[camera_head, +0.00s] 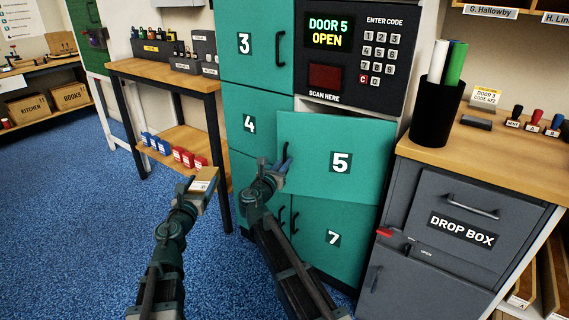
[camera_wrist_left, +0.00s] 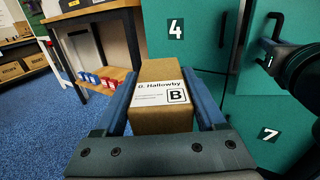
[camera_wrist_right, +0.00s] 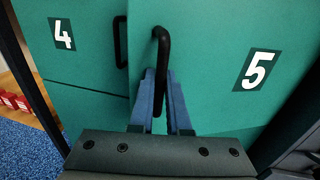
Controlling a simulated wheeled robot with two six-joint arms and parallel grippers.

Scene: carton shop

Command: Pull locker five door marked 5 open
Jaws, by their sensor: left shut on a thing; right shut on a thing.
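The green door marked 5 (camera_head: 366,150) stands slightly ajar, its top edge forward of the locker front. Its black handle (camera_wrist_right: 160,75) is on the door's left side. My right gripper (camera_head: 282,172) is shut on that handle; in the right wrist view its blue fingers (camera_wrist_right: 162,98) close around the lower part of the handle. Hallowby" and "B", held in front of the lockers, left of the right gripper. The locker screen (camera_head: 329,32) reads "DOOR 5 OPEN".
Doors 3 (camera_head: 250,45), 4 (camera_head: 250,122) and 7 (camera_head: 335,240) look closed around door 5. A grey drop box (camera_head: 470,200) stands close on the right. A wooden side table (camera_head: 160,72) stands at left. Blue floor is clear at front left.

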